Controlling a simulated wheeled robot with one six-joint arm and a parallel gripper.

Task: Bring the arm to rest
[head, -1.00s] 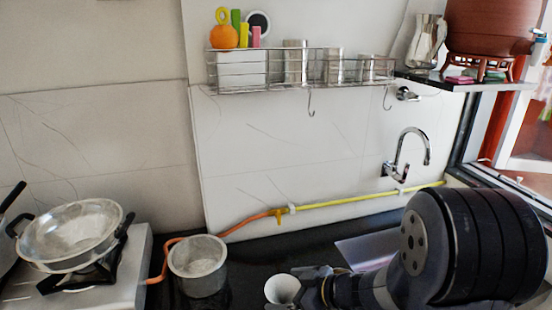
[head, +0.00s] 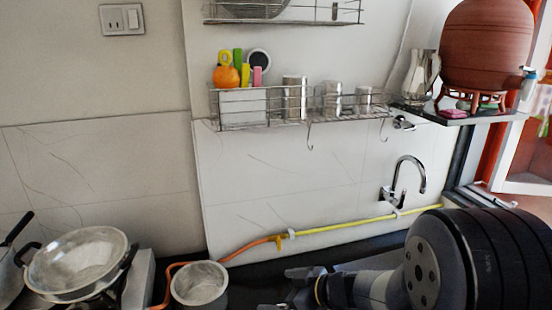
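My arm reaches in from the lower right, with its dark, round joint at the right edge. My gripper (head: 278,289) is low in the middle of the head view, above the dark counter and right of the steel pot. Its two fingers seem spread apart, with nothing seen between them. The bottom edge of the picture cuts off part of it. The clay waterpot (head: 487,45) stands upright on a reddish stand (head: 473,101) on the shelf at the upper right, well apart from my gripper. No white cup shows in this view.
A steel pot (head: 199,286) stands on the counter, left of my gripper. A pan (head: 78,260) sits on the stove at the lower left. A tap (head: 408,172), a yellow and orange hose (head: 340,226) and a wire rack (head: 255,108) are on the wall behind.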

